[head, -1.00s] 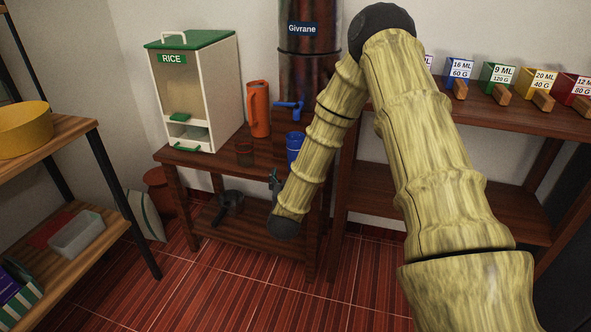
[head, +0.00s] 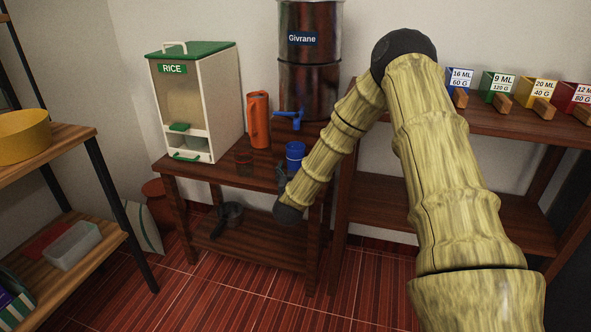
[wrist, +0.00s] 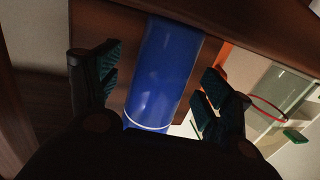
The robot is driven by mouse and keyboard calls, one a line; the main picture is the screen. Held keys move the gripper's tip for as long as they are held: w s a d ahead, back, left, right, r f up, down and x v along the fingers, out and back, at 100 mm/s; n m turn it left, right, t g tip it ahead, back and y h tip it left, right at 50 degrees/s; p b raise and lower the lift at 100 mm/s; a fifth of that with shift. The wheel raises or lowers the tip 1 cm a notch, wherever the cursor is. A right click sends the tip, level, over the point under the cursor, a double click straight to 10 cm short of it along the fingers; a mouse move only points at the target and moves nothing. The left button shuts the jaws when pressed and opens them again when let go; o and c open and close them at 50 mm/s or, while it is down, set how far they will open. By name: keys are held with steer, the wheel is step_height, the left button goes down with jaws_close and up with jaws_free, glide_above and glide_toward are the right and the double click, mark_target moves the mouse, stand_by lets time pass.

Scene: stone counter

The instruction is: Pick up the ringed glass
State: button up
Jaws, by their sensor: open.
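The ringed glass (head: 243,161) is a small, clear, dark-looking tumbler with a red band. It stands on the wooden table below the rice dispenser. In the wrist view its red ring (wrist: 268,108) shows at the right, just outside the right finger. My gripper (head: 281,181) is at the table's front edge, to the right of the glass and lower in the picture. In the wrist view my gripper (wrist: 160,85) is open, its two fingers apart with a blue cup (wrist: 165,70) seen between them. I cannot tell whether they touch the cup.
The blue cup (head: 295,153) stands close behind my gripper. An orange jug (head: 258,118), the rice dispenser (head: 196,105) and a metal barrel with a blue tap (head: 310,75) stand behind. A dark pan (head: 229,217) lies on the lower shelf.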

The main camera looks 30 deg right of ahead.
steer(key=shift+x, duration=1.05)
steer(key=c, duration=1.5)
steer(key=shift+o, duration=0.2)
steer(key=shift+r, duration=0.15)
